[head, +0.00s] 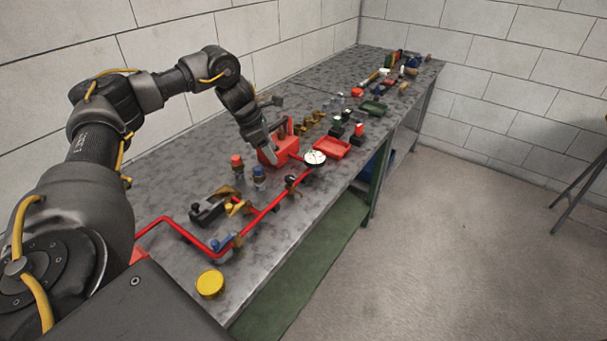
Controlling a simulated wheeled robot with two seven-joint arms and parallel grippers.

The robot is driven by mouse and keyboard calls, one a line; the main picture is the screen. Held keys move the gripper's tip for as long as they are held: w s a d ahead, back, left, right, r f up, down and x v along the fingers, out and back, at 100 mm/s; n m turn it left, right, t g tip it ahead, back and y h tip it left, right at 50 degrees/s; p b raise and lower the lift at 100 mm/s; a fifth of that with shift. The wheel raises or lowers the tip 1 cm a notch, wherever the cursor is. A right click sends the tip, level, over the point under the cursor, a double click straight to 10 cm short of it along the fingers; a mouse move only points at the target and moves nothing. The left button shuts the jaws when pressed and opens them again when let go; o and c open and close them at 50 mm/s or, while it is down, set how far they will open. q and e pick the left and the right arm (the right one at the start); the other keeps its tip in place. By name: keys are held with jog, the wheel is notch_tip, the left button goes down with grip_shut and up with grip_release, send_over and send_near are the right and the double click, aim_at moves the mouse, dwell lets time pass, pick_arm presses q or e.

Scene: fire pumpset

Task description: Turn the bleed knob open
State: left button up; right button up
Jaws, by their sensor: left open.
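A red pipe (265,213) runs along the front of the grey workbench. Small fittings sit on it: a blue-handled one (222,243), a yellow-handled one (236,207) and a dark round knob (291,181) near a white-faced gauge (314,158). I cannot tell for sure which of these is the bleed knob. My left gripper (271,150) points down at the red pump box (284,152), behind the gauge, and hides part of it. It is open; whether it touches the box is unclear. My right gripper is not in view.
Red-capped (237,162) and blue-capped (259,174) bottles stand behind the pipe. A yellow round lid (210,283) lies near the front corner. The bench's left back area is mostly clear.

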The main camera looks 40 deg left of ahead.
aim_at(289, 178)
pick_arm(q)
jog(key=p+x, duration=0.2)
jog(key=x, duration=0.9)
jog(key=shift+r, duration=0.1)
jog(key=shift+c, duration=0.4)
jog(key=c, duration=0.9)
jog(key=shift+p, duration=0.3)
